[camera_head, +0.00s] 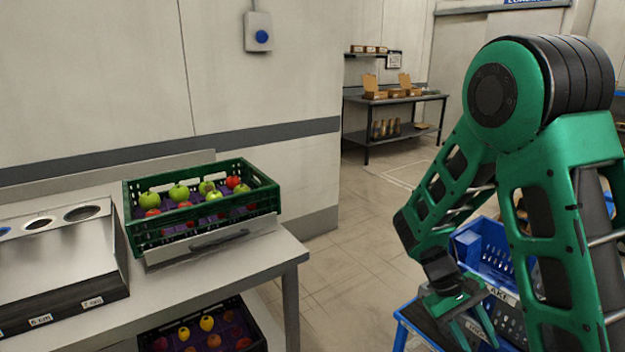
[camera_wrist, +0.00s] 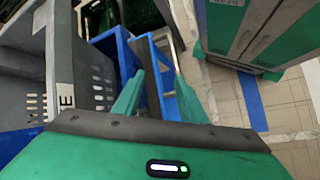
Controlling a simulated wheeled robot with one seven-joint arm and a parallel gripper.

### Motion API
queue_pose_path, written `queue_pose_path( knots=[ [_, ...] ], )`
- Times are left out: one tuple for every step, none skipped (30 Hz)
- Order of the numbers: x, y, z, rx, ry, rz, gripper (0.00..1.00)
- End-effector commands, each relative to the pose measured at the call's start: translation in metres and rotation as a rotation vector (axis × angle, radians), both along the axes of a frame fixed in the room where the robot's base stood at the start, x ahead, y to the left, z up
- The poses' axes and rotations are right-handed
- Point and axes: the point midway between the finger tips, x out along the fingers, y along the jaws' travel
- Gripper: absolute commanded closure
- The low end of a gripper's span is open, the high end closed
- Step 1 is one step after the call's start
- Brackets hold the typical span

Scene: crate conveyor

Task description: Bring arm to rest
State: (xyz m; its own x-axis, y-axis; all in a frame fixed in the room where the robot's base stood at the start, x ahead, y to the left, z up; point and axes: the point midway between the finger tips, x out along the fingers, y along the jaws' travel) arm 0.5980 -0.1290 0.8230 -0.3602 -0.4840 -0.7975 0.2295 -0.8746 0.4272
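My gripper (camera_head: 475,336) hangs low at the right of the head view, at the end of my folded green arm, beside the blue crates. In the wrist view its two green fingers (camera_wrist: 160,78) stand apart. I see nothing held between them. Blue frame parts and a dark bar lie beyond the fingertips; whether the fingers touch them I cannot tell. The lower part of the gripper is partly hidden in the head view.
A green crate (camera_head: 203,229) of apples sits tilted on the grey table (camera_head: 262,262) at left; another fruit crate (camera_head: 255,338) is below. A blue crate (camera_head: 468,245) is behind my arm. A back table (camera_head: 430,98) holds boxes. The middle floor is clear.

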Motion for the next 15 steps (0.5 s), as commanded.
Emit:
queue_pose_path(
  knots=[
    [-0.007,-0.007,0.013,0.025,-0.028,-0.043,0.62],
    [-0.01,-0.01,0.019,0.037,-0.042,-0.065,0.62],
    [-0.015,-0.014,0.027,0.055,-0.061,-0.094,0.62],
    [-0.019,-0.017,0.032,0.067,-0.075,-0.117,0.62],
    [-0.024,-0.02,0.038,0.079,-0.09,-0.139,0.62],
    [-0.029,-0.023,0.046,0.096,-0.108,-0.167,0.62],
    [-0.034,-0.026,0.051,0.108,-0.122,-0.189,0.62],
    [-0.039,-0.029,0.057,0.119,-0.138,-0.21,0.62],
    [-0.045,-0.032,0.064,0.135,-0.157,-0.238,0.62],
    [-0.05,-0.034,0.069,0.147,-0.171,-0.258,0.62],
    [-0.055,-0.036,0.074,0.158,-0.185,-0.279,0.62],
    [-0.062,-0.039,0.08,0.173,-0.206,-0.307,0.62],
    [-0.067,-0.041,0.085,0.185,-0.221,-0.325,0.62],
    [-0.072,-0.043,0.089,0.194,-0.236,-0.346,0.62],
    [-0.08,-0.044,0.095,0.209,-0.256,-0.372,0.62]
  ],
)
